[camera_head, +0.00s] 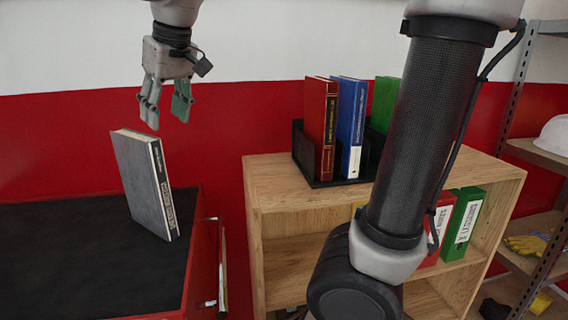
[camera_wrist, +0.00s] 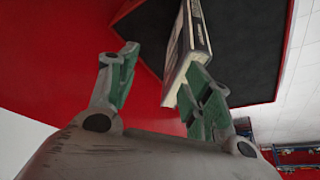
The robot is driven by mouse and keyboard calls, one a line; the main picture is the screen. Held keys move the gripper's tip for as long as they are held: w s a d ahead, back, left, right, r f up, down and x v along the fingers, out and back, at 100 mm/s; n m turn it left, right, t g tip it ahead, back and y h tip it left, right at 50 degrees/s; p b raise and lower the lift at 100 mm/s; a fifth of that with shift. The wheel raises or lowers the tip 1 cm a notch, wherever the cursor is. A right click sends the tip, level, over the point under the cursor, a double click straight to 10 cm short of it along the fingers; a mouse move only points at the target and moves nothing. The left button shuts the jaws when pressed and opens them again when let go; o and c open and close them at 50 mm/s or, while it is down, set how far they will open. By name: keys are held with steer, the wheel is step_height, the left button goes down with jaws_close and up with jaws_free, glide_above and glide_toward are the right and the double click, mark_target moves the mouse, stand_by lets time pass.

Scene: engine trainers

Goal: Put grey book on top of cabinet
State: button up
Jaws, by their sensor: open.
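The grey book (camera_head: 146,184) stands upright, slightly tilted, on the black top (camera_head: 90,262) of a red cabinet (camera_head: 203,255) at the left. Its labelled spine faces right. My gripper (camera_head: 166,108) is open and empty, just above the book's upper edge, pointing down. In the wrist view the book (camera_wrist: 188,42) is at the top centre, near the right-hand finger of my gripper (camera_wrist: 158,88). The book is not between the fingers. I cannot tell whether that finger touches it.
A wooden shelf unit (camera_head: 265,172) stands in the middle, with a black book holder (camera_head: 300,157) carrying red, blue and green books on top. My arm hides part of it. A metal rack (camera_head: 515,110) with a white helmet (camera_head: 556,135) is at the right.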

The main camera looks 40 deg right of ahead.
steer(key=s+d+f+m, duration=0.1)
steer(key=s+d+f, duration=0.3)
steer(key=s+d, duration=0.2)
steer(key=s+d+f+m+h, duration=0.1)
steer(key=s+d+f, duration=0.3)
steer(key=s+d, duration=0.2)
steer(key=s+d+f+m, duration=0.2)
steer(key=s+d+f, duration=0.2)
steer(key=d, duration=0.6)
steer(key=s, duration=0.2)
steer(key=shift+s+f+h, duration=0.25)
steer(key=shift+s+h, duration=0.05)
steer(key=shift+s, duration=0.05)
steer(key=shift+a, duration=0.1)
